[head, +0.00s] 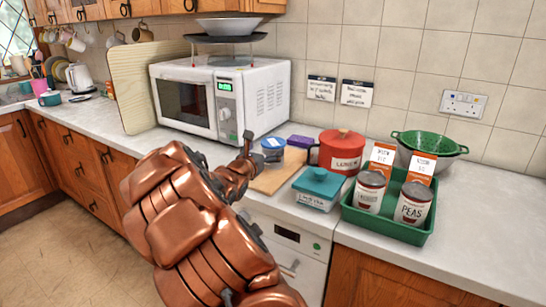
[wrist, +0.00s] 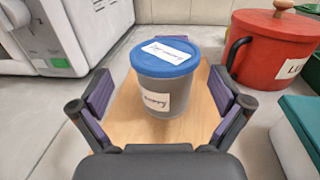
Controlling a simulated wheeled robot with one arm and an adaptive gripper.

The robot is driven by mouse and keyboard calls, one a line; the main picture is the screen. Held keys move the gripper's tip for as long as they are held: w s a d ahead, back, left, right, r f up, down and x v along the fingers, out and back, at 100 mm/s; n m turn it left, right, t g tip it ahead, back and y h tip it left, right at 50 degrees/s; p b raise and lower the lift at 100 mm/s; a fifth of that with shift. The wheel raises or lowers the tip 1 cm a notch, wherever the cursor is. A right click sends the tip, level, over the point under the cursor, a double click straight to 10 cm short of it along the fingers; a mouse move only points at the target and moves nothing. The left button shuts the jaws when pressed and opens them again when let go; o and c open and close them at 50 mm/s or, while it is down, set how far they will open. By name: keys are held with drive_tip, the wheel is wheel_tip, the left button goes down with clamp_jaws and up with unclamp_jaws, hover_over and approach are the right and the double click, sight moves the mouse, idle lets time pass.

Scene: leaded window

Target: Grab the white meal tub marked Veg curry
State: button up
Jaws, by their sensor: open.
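A tub with a blue lid (wrist: 165,56) and a greyish-white body stands upright on a wooden board. White handwritten labels are on its lid and front; the front one seems to end in "curry", but the first word is not clear. The tub also shows in the head view (head: 273,143), partly hidden by my gripper. My gripper (wrist: 163,100) is open, with its purple-padded fingers on the left and right of the tub's near side. The tub is ahead of the palm, with gaps visible on both sides; I see no contact.
Right of the board (head: 271,183) are a red lidded pot (head: 342,152), a teal-lidded container (head: 319,183) and a green tray (head: 388,225) with two tins. A microwave (head: 222,95) stands left.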

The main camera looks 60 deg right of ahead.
sight(278, 138)
drive_tip(key=shift+w+d, duration=0.2)
drive_tip(key=shift+d, duration=1)
drive_tip(key=d+p, duration=0.1)
drive_tip(key=d, duration=0.2)
drive_tip(key=shift+d, duration=0.4)
drive_tip(key=shift+w+d+p, duration=0.2)
drive_tip(key=shift+d+p, duration=0.15)
drive_tip(key=shift+d, duration=0.35)
drive_tip(key=shift+c, duration=0.4)
drive_tip(key=c, duration=1.2)
drive_tip(key=shift+r, duration=0.1)
